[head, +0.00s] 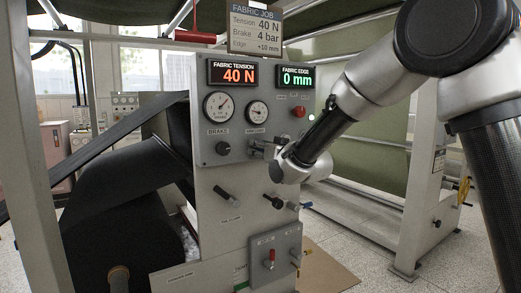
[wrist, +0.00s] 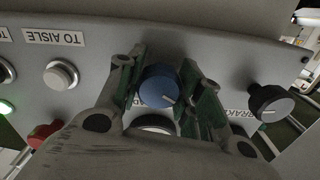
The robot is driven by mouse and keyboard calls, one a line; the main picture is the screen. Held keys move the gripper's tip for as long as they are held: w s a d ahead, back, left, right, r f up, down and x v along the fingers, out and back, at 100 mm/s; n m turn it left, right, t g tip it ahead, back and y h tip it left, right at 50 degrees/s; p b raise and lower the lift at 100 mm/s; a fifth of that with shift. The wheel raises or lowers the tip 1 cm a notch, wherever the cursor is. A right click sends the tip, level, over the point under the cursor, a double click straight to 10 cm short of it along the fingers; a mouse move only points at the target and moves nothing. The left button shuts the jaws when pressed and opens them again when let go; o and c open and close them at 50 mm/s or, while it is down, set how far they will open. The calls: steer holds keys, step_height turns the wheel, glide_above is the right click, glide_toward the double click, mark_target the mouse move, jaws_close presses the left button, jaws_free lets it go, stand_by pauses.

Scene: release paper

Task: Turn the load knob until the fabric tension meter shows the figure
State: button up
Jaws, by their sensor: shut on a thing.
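The fabric tension meter (head: 238,74) reads 40 N in orange digits. The job card (head: 254,28) above the panel lists Tension 40 N, Brake 4 bar and Edge +10 mm. My gripper (wrist: 160,88) has a green-padded finger on each side of a blue knob with a white pointer line, the load knob (wrist: 159,86), and is shut on it. The knob's label is mostly covered. In the head view my gripper (head: 268,150) reaches the lower right of the grey panel, and the knob is hidden there.
The black brake knob (wrist: 270,102) is close beside my gripper; it also shows in the head view (head: 222,148). The fabric edge display (head: 296,77) reads 0 mm. A red button (wrist: 44,134) and a white button (wrist: 61,75) are on the other side. Levers (head: 281,202) stick out below the panel.

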steer(key=o, duration=1)
steer(key=shift+o, duration=0.2)
steer(key=shift+s, duration=0.1)
steer(key=v, duration=1.1)
steer(key=shift+s+d, duration=0.25)
steer(key=shift+d, duration=0.05)
